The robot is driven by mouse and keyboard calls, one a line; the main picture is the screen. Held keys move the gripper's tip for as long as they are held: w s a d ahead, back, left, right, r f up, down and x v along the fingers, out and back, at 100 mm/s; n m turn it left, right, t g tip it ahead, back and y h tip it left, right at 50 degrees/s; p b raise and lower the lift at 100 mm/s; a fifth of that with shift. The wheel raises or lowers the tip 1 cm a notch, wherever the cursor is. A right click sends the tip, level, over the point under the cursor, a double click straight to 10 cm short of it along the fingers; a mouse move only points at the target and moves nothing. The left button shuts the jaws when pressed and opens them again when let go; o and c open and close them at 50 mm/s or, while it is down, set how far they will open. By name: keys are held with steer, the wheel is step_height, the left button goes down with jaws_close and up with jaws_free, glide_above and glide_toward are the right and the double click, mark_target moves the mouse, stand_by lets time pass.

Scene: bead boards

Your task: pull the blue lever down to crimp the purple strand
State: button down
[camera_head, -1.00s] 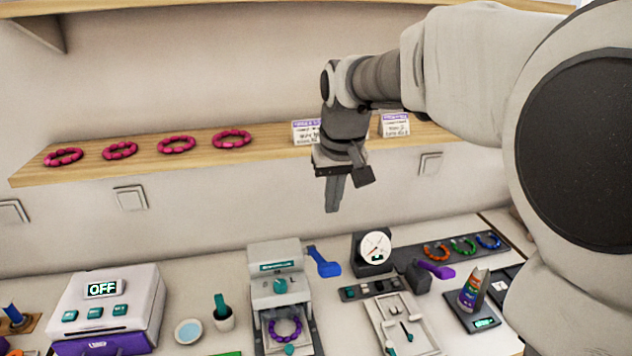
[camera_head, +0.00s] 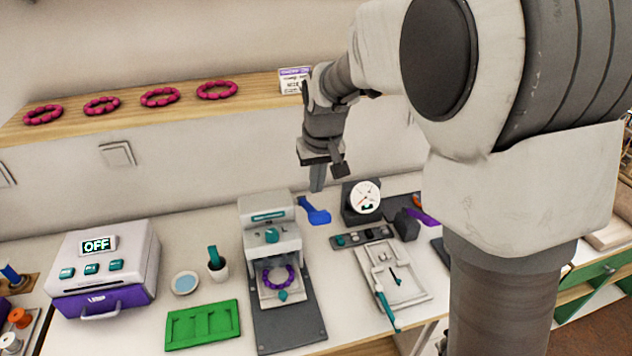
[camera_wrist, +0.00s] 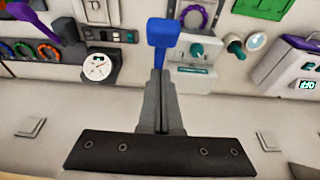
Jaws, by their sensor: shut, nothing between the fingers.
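The blue lever (camera_head: 314,211) sticks out from the right side of the grey-white press (camera_head: 270,222), its broad blue end low and toward the front. The purple strand (camera_head: 278,277) lies as a ring in the press, above its dark base plate. My gripper (camera_head: 317,188) is shut and empty, just above and behind the lever in the head view. In the wrist view the closed fingers (camera_wrist: 160,75) point at the blue lever (camera_wrist: 163,32) and overlap its lower part. I cannot tell whether they touch it.
A dial gauge (camera_head: 364,198) stands right of the lever. A tray with small tools (camera_head: 410,290) lies in front of it. A shelf (camera_head: 150,116) runs behind.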

mark_target(318, 211)
steer(key=shift+s+d+f, duration=0.1)
steer(key=shift+s+f, duration=0.45)
steer(key=shift+f, duration=0.3)
steer(key=shift+s+d+f, duration=0.1)
steer(key=shift+s+f, duration=0.4)
steer(key=shift+f, duration=0.3)
steer(key=shift+f, duration=0.15)
